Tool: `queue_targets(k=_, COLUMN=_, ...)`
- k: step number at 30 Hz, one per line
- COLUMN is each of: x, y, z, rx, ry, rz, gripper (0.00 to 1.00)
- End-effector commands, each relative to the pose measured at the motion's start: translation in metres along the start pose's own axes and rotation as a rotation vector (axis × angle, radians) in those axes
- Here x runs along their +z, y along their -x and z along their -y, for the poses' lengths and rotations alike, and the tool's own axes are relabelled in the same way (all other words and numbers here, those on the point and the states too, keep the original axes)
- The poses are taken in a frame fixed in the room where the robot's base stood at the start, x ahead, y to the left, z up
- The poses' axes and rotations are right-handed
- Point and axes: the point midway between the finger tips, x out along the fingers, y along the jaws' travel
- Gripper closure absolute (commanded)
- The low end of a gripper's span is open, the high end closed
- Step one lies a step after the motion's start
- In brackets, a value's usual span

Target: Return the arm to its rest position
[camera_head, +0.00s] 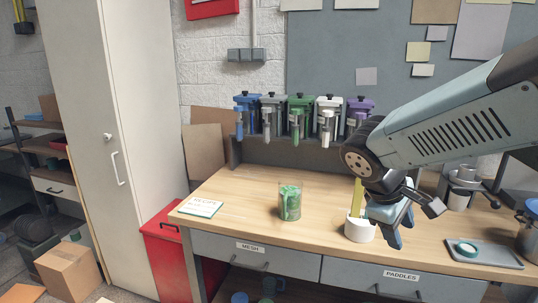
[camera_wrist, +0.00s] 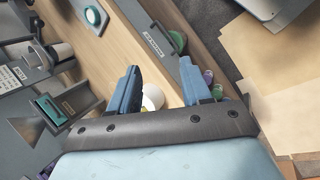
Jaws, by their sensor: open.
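My gripper (camera_head: 396,222) hangs at the end of my pale blue arm, over the bench at the right of the head view. It stands just right of a white round pot (camera_head: 359,232), close in front of it in the picture. In the wrist view my gripper (camera_wrist: 160,84) has its two blue fingers spread apart with nothing held between them. A white rounded thing (camera_wrist: 153,98) shows past them, partly hidden. My arm reaches in from the right and is bent down at the wrist. Whether the gripper touches the pot cannot be told.
Several coloured bottle spindles (camera_head: 298,117) line the back rack. A grey tray (camera_head: 484,255) with a green-ringed lid lies at right. The front left of the bench (camera_head: 240,213) is clear.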

Motion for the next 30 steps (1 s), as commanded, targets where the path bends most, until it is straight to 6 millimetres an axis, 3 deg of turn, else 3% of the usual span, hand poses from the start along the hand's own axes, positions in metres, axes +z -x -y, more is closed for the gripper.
queue_targets(k=9, x=0.02, y=0.044, z=0.008, rx=-0.228, ry=-0.499, rz=-0.289, gripper=0.52)
queue_targets(k=15, x=0.025, y=0.07, z=0.008, rx=-0.315, ry=-0.707, rz=-0.43, gripper=0.52)
queue_targets(k=30, x=0.026, y=0.08, z=0.007, rx=-0.347, ry=-0.775, rz=-0.48, gripper=0.52)
